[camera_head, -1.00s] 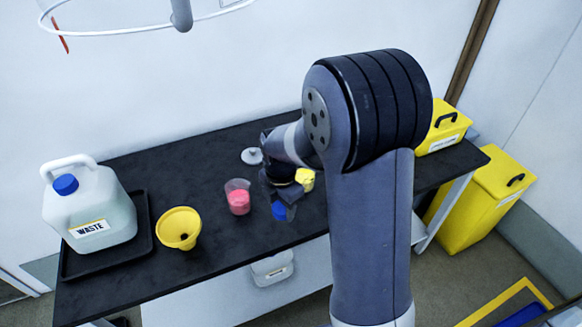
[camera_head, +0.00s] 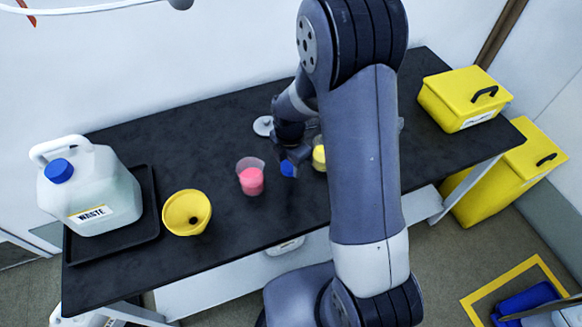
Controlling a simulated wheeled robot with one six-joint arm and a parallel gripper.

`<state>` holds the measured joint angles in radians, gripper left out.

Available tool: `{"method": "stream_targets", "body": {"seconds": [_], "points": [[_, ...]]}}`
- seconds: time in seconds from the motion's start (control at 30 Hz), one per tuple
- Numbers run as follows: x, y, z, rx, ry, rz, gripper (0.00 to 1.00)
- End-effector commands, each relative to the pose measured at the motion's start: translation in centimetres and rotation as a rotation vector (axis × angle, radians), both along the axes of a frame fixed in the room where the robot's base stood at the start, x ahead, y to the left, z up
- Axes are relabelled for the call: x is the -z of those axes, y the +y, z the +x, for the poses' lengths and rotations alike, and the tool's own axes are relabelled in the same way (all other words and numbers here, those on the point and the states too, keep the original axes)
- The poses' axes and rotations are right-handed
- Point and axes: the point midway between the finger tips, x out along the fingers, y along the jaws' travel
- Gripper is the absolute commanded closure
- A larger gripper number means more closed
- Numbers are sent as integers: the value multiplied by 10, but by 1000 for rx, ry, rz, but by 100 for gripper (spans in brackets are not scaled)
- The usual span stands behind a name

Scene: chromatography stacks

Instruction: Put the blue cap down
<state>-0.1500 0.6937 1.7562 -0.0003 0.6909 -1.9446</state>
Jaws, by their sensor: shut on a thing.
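My gripper (camera_head: 292,158) is shut on a small blue cap (camera_head: 288,169), which shows at the fingertips over the black bench (camera_head: 225,130). I cannot tell whether the cap touches the bench top. The cap is just right of a clear cup with pink contents (camera_head: 251,178). A cup with yellow contents (camera_head: 319,157) stands right of the cap, partly hidden by my arm. Much of the gripper is dark and overlapped by my arm.
A yellow funnel (camera_head: 187,212) stands left of the pink cup. A WASTE jug (camera_head: 105,195) with its own blue cap stands on a black tray (camera_head: 152,215). A round grey-white disc (camera_head: 263,126) lies behind the gripper. Yellow bins (camera_head: 460,100) are at right.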

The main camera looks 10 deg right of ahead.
Motion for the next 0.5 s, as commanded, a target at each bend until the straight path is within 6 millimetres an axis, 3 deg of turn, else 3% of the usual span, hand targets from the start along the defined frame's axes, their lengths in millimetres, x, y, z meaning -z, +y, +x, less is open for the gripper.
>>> {"method": "stream_targets", "body": {"seconds": [0.2,0.5], "points": [[28,0,-1,0,3,-1,77],[32,0,0,0,1,-1,77]]}}
